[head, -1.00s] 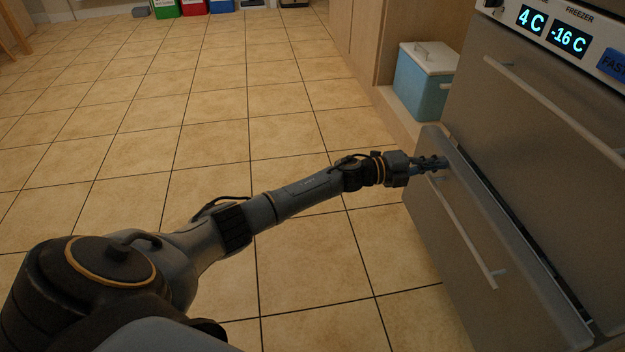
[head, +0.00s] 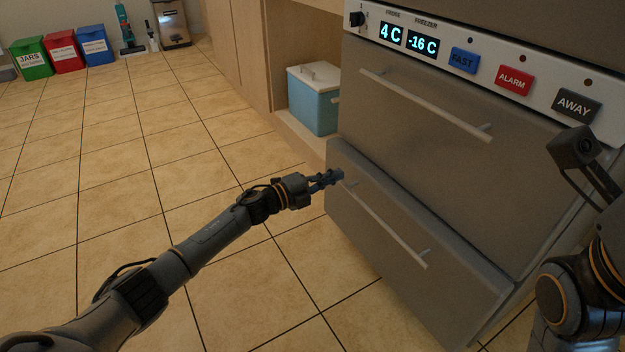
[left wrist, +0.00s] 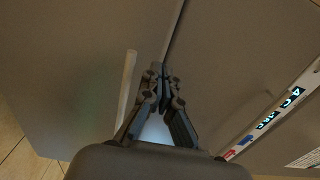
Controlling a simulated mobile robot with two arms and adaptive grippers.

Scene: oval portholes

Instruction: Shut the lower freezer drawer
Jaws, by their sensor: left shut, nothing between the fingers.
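The lower freezer drawer (head: 400,275) is a grey front with a long bar handle (head: 388,228), low in the appliance. Its top rim still shows a little in front of the upper drawer, and no wide gap is visible. My left gripper (head: 335,177) is shut and empty, its fingertips at the drawer front's upper left, close to the handle's left end. In the left wrist view the shut fingertips (left wrist: 161,72) lie over the drawer front, between the handle (left wrist: 126,88) and the dark seam between the drawers. Contact is hard to tell. My right gripper is not visible.
The upper drawer (head: 430,140) is shut, below a panel (head: 465,62) with displays and buttons. A blue cool box (head: 314,105) stands in a cabinet recess left of the appliance. My right arm shows at the right edge. The tiled floor on the left is clear.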

